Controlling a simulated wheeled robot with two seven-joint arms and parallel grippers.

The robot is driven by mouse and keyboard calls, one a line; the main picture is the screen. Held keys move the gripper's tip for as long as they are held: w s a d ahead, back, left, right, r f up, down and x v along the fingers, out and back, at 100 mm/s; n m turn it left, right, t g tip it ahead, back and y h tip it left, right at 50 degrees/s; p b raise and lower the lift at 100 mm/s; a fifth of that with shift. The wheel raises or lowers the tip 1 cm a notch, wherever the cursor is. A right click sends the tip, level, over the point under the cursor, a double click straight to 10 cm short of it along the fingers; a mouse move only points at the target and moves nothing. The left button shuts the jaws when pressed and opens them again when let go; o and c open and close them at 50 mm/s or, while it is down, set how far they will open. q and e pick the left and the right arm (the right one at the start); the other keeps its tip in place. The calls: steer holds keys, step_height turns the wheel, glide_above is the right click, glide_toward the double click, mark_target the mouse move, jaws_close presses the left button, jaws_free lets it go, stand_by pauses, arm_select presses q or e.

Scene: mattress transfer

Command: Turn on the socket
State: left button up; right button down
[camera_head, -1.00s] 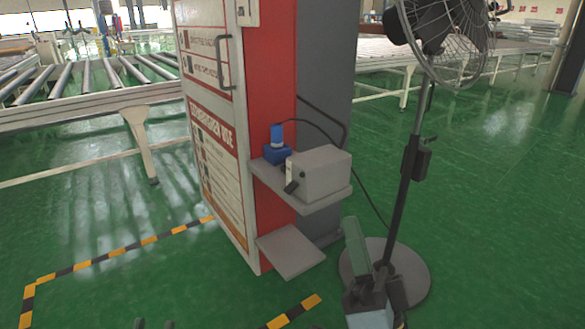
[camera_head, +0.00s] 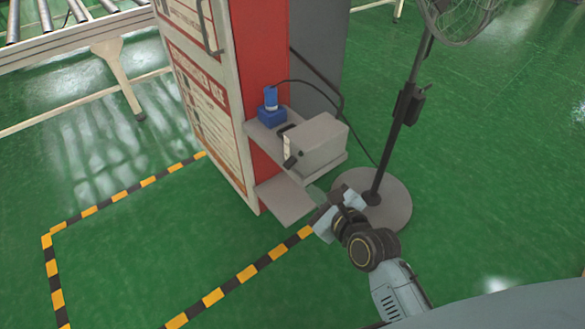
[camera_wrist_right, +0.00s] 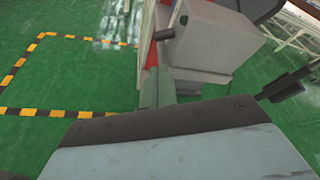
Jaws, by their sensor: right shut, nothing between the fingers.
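A grey socket box (camera_head: 318,143) stands on the upper shelf of the red and white cabinet. A small black lever (camera_head: 292,160) sits on its front left side. In the right wrist view, the box (camera_wrist_right: 215,45) and lever (camera_wrist_right: 165,33) show beyond the fingers. A blue plug connector (camera_head: 271,105) stands behind the box, with a black cable running from it. My right gripper (camera_head: 319,194) is below and in front of the box, apart from it. In the right wrist view its fingers (camera_wrist_right: 157,88) are together and empty. My left gripper is not in view.
The fan's round base (camera_head: 400,212) and black pole (camera_head: 393,140) stand close right of my right gripper. A lower grey shelf (camera_head: 284,200) juts out from the cabinet (camera_head: 258,85). Striped tape (camera_head: 90,210) marks the green floor. The floor at left is open.

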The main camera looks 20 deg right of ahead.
mark_target(295, 174)
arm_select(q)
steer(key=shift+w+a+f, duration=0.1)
arm_select(e)
steer(key=shift+f, duration=0.1)
